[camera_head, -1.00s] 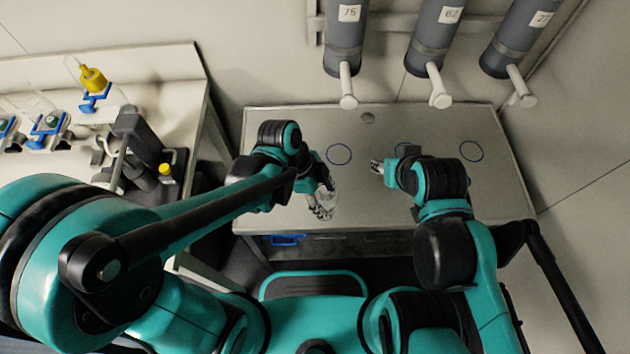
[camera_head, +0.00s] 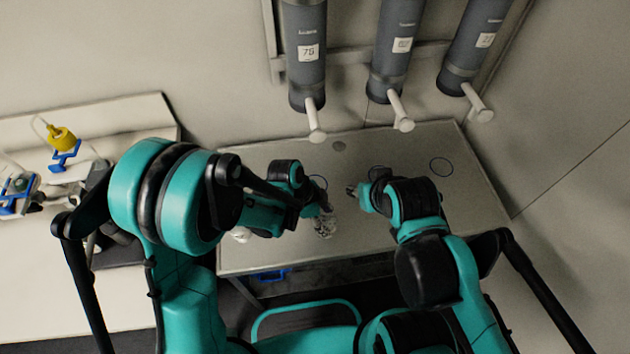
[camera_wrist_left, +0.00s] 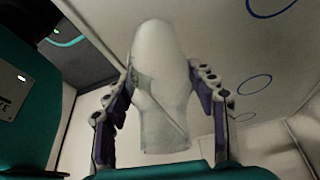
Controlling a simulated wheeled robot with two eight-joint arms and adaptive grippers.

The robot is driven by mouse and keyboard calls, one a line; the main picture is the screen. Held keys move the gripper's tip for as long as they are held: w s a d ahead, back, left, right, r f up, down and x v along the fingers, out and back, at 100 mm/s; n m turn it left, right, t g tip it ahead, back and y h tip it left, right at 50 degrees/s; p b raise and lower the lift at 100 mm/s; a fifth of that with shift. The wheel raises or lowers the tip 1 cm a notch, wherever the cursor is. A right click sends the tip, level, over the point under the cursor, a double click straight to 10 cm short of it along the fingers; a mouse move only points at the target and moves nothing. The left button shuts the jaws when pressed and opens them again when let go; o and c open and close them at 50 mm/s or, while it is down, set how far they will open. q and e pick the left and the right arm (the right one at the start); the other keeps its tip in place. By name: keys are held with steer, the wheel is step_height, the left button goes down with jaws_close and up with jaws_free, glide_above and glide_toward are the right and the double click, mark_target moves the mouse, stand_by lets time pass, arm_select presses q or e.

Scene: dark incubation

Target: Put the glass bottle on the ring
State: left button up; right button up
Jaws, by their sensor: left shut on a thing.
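The glass bottle (camera_wrist_left: 162,90) is pale and see-through in the left wrist view. My left gripper (camera_wrist_left: 165,78) is shut on it, with a finger on each side. In the head view my left gripper (camera_head: 324,222) is over the front part of the grey table, and the bottle is hard to make out there. Blue rings mark the table top: a left ring (camera_head: 318,181) partly hidden by my left arm, a middle ring (camera_head: 379,170) partly hidden by my right arm, and a clear right ring (camera_head: 441,167). My right gripper (camera_head: 358,194) is beside the middle ring; its jaw opening is unclear.
The grey table (camera_head: 460,200) is bare at the right. Grey cylinders with white spouts (camera_head: 398,110) hang on the wall behind it. A side bench (camera_head: 110,125) at left holds a yellow-capped bottle (camera_head: 61,136) in a blue holder. A small white object (camera_head: 241,234) shows beside my left arm.

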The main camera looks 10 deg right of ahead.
arm_select(q)
steer(key=w+b, duration=0.1)
steer(key=w, duration=1.2)
steer(key=shift+b, duration=0.35)
steer(key=w, duration=0.3)
steer(key=shift+w+f+b, duration=0.1)
steer(key=shift+w+b, duration=0.3)
steer(key=shift+w+f+b, duration=0.2)
steer(key=shift+f+b, duration=0.15)
steer(key=shift+f, duration=0.4)
steer(key=shift+s, duration=0.1)
steer(key=shift+f, duration=0.1)
steer(key=o, duration=1.3)
